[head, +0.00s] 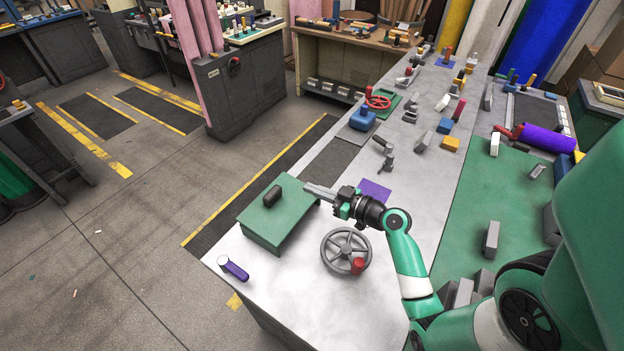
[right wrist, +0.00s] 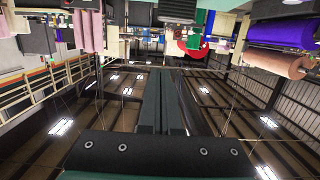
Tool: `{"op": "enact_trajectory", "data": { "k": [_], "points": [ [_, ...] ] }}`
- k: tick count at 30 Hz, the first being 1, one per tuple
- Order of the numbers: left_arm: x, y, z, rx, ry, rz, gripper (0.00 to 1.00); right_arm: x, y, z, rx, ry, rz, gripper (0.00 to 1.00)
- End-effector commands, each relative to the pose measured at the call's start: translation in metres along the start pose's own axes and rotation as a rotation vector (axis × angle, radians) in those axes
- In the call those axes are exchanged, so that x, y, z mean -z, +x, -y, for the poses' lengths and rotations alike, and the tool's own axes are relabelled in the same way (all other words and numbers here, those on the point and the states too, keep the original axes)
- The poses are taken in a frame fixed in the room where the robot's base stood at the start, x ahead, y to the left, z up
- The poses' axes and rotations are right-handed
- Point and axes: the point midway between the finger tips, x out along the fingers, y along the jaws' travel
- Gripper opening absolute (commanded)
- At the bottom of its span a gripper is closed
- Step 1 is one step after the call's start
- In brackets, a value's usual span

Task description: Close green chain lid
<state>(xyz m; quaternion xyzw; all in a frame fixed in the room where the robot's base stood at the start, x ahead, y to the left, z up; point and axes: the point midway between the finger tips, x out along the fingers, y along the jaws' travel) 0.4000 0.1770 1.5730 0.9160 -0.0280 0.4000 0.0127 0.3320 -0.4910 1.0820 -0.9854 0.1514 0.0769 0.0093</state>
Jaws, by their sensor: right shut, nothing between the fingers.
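The green lid (head: 282,216) with a dark handle (head: 272,196) lies flat over a box at the near left of the grey bench and looks closed. Whether a chain is under it is hidden. My right gripper (head: 308,188) is shut and empty. Its fingertips point left, at the lid's right back corner; I cannot tell whether they touch it or hover above it. In the right wrist view the two dark fingers (right wrist: 165,100) lie side by side with nothing between them. My left gripper is not in view.
A grey handwheel with a red knob (head: 346,250) stands right of the lid. A purple-handled tool (head: 233,268) lies at the front left. A purple square (head: 375,191) lies behind my gripper. Blocks and a red valve wheel (head: 378,98) stand farther back.

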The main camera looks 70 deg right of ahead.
Motion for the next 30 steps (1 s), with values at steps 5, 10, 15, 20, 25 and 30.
{"op": "enact_trajectory", "data": {
  "k": [5, 10, 15, 20, 25, 30],
  "points": [
    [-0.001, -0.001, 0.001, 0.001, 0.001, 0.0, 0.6, -0.002, 0.003, 0.003, 0.007, 0.0, 0.003, 0.0],
    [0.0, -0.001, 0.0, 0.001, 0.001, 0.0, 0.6, -0.002, 0.018, 0.003, 0.009, -0.001, 0.003, 0.0],
    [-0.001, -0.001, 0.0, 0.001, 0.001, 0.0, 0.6, -0.002, 0.051, 0.004, 0.01, 0.0, 0.003, 0.0],
    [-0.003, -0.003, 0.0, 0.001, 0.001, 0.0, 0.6, -0.002, 0.087, 0.003, 0.008, 0.0, 0.003, 0.0],
    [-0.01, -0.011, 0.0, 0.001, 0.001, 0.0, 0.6, -0.023, 0.107, 0.003, 0.005, 0.003, 0.007, 0.0],
    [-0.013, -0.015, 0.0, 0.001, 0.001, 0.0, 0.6, -0.039, 0.111, 0.003, 0.005, 0.0, 0.005, 0.0]
  ]
}}
